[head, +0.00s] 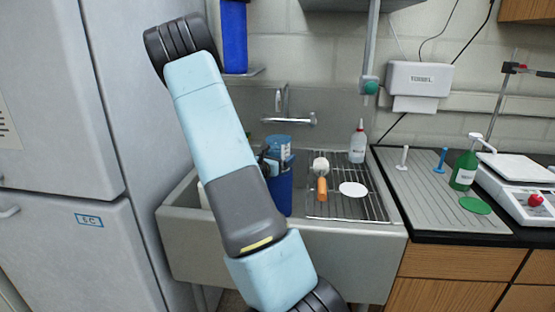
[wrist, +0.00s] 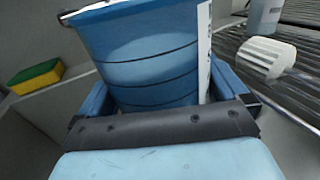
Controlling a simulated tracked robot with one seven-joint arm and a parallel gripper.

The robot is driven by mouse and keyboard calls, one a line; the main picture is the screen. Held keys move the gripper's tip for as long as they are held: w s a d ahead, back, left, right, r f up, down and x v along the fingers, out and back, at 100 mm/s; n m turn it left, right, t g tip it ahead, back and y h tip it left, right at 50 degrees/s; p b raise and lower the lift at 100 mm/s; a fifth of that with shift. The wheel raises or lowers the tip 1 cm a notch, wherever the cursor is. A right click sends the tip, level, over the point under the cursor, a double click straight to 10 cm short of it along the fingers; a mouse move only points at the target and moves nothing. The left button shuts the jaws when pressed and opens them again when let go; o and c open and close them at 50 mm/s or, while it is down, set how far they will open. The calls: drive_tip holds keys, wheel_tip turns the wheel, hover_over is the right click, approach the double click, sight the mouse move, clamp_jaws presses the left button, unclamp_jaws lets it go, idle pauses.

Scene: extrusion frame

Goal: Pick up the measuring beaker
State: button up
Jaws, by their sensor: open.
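The measuring beaker is blue, with dark ring lines and a white strip. It fills the upper middle of the wrist view (wrist: 150,60), and its upper part shows in the head view (head: 278,143) over the sink. My gripper (wrist: 158,90) is open, with one blue finger on each side of the beaker's lower part. I cannot tell whether either finger touches it. In the head view my gripper (head: 268,163) is mostly hidden behind my arm. The beaker's base is hidden in the wrist view by my gripper's body.
A dark blue cylinder (head: 284,192) stands directly below the beaker in the head view. A wire rack (head: 375,203) to the right holds an orange-handled brush (head: 321,185), a white disc (head: 353,189) and a wash bottle (head: 358,143). A yellow-green sponge (wrist: 36,76) lies left. A faucet (head: 290,118) stands behind.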

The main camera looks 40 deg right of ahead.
drive_tip(key=shift+c, duration=0.5)
drive_tip(key=c, duration=0.8)
drive_tip(key=shift+r, duration=0.15)
